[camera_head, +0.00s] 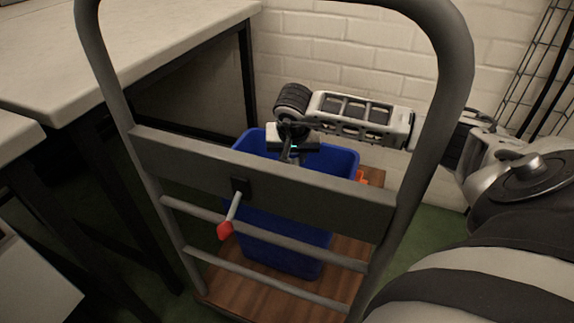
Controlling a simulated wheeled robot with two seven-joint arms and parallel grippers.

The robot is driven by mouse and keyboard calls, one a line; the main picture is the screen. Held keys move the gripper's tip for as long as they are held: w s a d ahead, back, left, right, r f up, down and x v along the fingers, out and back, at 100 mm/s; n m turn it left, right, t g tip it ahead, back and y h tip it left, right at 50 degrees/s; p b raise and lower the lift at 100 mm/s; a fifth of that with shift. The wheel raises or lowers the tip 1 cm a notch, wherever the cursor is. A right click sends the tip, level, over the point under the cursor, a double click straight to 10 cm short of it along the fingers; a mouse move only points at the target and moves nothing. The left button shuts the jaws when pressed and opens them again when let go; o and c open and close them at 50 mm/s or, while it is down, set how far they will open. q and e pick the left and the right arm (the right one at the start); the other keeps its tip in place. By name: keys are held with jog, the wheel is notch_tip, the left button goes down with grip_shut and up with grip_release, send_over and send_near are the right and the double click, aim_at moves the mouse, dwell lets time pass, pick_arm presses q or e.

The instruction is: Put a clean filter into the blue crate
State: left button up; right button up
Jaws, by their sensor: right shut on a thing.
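The blue crate (345,160) is a tall, open-topped bin that stands on the wooden deck of a cart, behind the cart's grey handle frame. My right arm reaches in from the right, above the crate. My right gripper (288,157) points down into the crate's mouth, near its left half. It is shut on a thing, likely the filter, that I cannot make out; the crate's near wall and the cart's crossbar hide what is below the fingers. My left gripper is not in view.
The cart's grey handle frame (270,187) rises in front of the crate, with a red-tipped lever (225,230). A bit of orange (361,177) shows right of the crate. Pale worktops (130,40) stand at left, a white brick wall (340,40) behind, a wire rack (530,70) at right.

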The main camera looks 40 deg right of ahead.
jog(key=o, duration=1.1)
jog(key=shift+r, duration=0.25)
pick_arm(q)
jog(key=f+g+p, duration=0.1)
jog(key=p, duration=0.1)
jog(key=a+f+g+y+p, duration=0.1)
jog(key=p, duration=0.1)
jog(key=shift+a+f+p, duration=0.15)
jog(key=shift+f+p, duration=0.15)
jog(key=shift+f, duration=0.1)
pick_arm(e)
jog(key=v, duration=1.5)
jog(key=shift+s+a+r, duration=0.1)
jog(key=shift+s+a, duration=0.05)
